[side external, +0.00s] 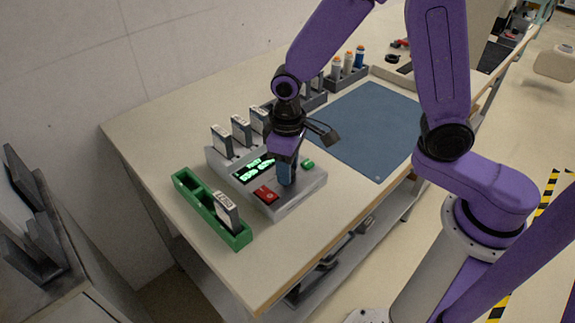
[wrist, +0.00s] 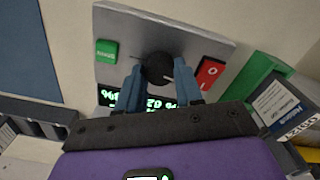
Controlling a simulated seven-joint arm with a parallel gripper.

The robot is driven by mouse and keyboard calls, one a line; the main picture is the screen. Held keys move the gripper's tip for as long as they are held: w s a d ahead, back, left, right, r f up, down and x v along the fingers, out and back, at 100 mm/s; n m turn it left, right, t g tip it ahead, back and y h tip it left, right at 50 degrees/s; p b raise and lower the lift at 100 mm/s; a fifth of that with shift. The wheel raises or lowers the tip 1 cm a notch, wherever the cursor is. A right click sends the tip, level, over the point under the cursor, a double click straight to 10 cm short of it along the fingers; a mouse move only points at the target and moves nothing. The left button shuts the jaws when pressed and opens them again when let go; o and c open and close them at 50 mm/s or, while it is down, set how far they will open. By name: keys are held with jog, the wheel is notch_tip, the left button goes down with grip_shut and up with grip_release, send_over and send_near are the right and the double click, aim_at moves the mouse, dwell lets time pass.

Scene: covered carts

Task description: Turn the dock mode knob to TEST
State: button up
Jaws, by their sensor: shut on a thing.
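The dock (side external: 300,192) is a grey box on the table with lit green displays (side external: 250,172), a red rocker switch (side external: 265,194) and a green button (side external: 307,164). In the wrist view the round black mode knob (wrist: 158,69) sits between the green button (wrist: 107,50) and the red switch (wrist: 209,73). My gripper (wrist: 159,82) is shut on the knob, one blue-grey finger on each side. In the side view my gripper (side external: 286,176) points down at the dock and hides the knob. I cannot read any mode label.
A green rack (side external: 212,215) holding a labelled cartridge (side external: 227,211) stands in front of the dock. Several cartridges (side external: 241,130) stand behind it. A blue mat (side external: 362,125) lies to the right, mostly clear. Small bottles (side external: 348,62) stand in a dark holder at the back.

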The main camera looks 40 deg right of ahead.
jog(key=shift+n, duration=0.7)
jog(key=o, duration=1)
jog(key=shift+o, duration=0.2)
jog(key=shift+r, duration=0.1)
notch_tip(320, 180, up, 17)
jog(key=shift+r, duration=0.2)
jog(key=s+d+f+n, duration=0.3)
jog(key=s+d+f, duration=0.1)
jog(key=s, duration=0.6)
jog(key=s+d+f+n, duration=0.3)
jog(key=s+d, duration=0.4)
jog(key=s, duration=0.3)
jog(key=shift+f, duration=0.7)
